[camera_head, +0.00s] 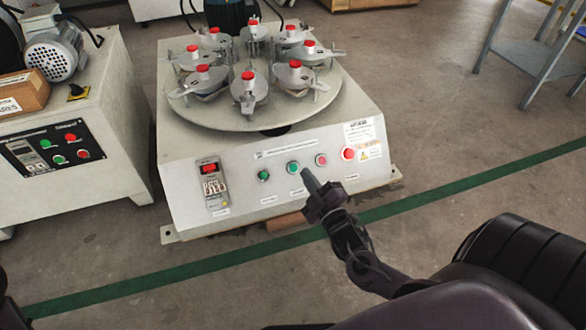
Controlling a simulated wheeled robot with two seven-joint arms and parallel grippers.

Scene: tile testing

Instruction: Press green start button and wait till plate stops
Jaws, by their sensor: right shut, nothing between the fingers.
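The testing machine (178,151) is a pale box with a round grey plate (199,117) on top. Several red-knobbed clamps stand around the plate. Its sloped front panel has a dark green button (263,175) on the left and a brighter green button (293,167) near the middle. A pink-red button (321,160) and a larger red button (348,153) are to the right. My right gripper (309,177) is shut and empty, its tip just below and right of the brighter green button. I cannot tell whether it touches the panel. My left gripper is not in view.
A second machine (115,140) with a motor (53,57) and a cardboard box (22,93) stands at the left. A metal table (520,58) is at the upper right. The floor right of the testing machine is clear, crossed by a green line (470,180).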

